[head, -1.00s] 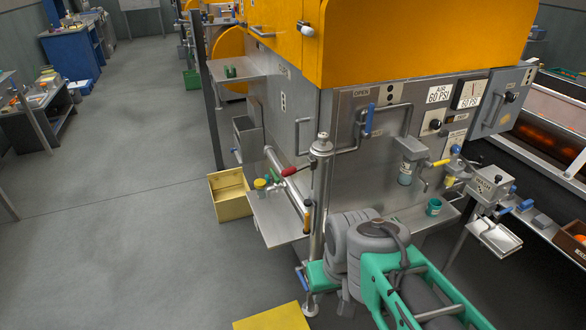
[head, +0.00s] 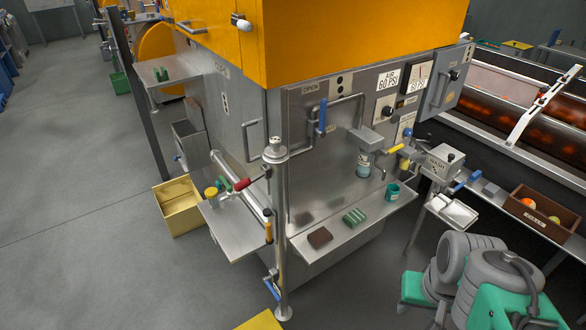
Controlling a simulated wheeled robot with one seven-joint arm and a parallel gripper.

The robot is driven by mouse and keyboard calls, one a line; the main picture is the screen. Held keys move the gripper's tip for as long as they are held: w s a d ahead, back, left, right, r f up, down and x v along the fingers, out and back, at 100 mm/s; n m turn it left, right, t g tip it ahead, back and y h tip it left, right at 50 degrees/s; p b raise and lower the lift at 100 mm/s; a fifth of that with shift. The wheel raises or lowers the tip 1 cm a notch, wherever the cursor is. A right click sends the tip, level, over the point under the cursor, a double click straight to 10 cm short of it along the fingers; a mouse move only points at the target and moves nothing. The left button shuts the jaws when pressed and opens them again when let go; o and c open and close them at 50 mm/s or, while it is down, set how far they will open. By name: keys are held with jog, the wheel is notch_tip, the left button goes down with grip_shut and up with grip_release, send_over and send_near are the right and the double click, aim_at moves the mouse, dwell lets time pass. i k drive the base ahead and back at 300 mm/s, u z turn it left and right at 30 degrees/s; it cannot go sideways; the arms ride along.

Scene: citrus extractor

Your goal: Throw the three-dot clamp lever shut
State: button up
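A lever with a blue handle (head: 322,117) stands upright on the front steel panel, next to an OPEN label (head: 311,87). A dotted plate (head: 341,87) is above it to the right; its dots are too small to count surely. Another small dotted plate (head: 225,104) is on the left side panel. A lever with a red grip (head: 241,184) and a lever with an orange grip (head: 268,230) are near the steel post. I cannot tell which lever is the three-dot clamp. My arm shows at lower right, but its gripper is not in view.
The steel post (head: 280,240) stands before the machine's corner. A front shelf (head: 335,237) holds a brown block (head: 320,237), green pieces (head: 355,217) and a teal cup (head: 392,191). A yellow bin (head: 178,207) is on the floor at left. Floor space at the front left is clear.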

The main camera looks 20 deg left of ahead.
aim_at(241, 185)
jog(key=z, duration=0.05)
jog(key=k, duration=0.65)
jog(key=u, duration=1.3)
jog(key=i, duration=0.25)
